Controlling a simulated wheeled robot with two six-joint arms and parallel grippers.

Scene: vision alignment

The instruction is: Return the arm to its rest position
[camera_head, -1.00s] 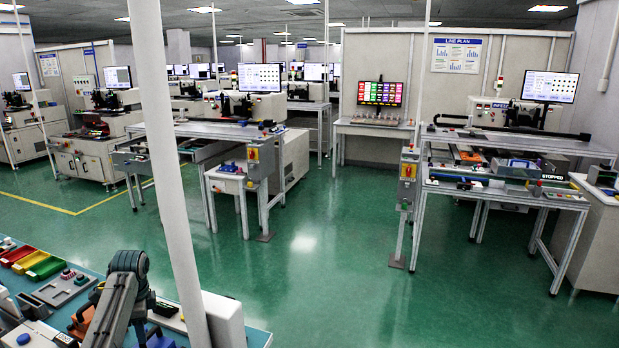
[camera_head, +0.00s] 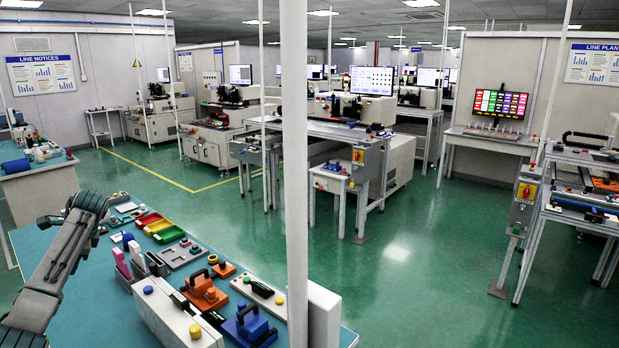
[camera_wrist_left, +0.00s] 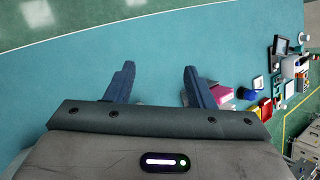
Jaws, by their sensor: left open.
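My left arm (camera_head: 62,262) comes in from the lower left in the head view, raised in front of the blue-green worktop (camera_head: 95,318). Its gripper cannot be made out there. In the left wrist view my left gripper (camera_wrist_left: 157,82) has its two blue fingers spread apart. Nothing is between them, and only bare blue-green surface shows behind. My right gripper is in neither view.
Colored bins (camera_head: 150,222), a grey button box (camera_head: 182,252), an orange-handled part (camera_head: 205,290), a blue clamp-like part (camera_head: 250,326) and a white box (camera_head: 170,315) crowd the worktop. A white pole (camera_head: 296,180) stands at its right. Open green floor (camera_head: 420,260) lies beyond.

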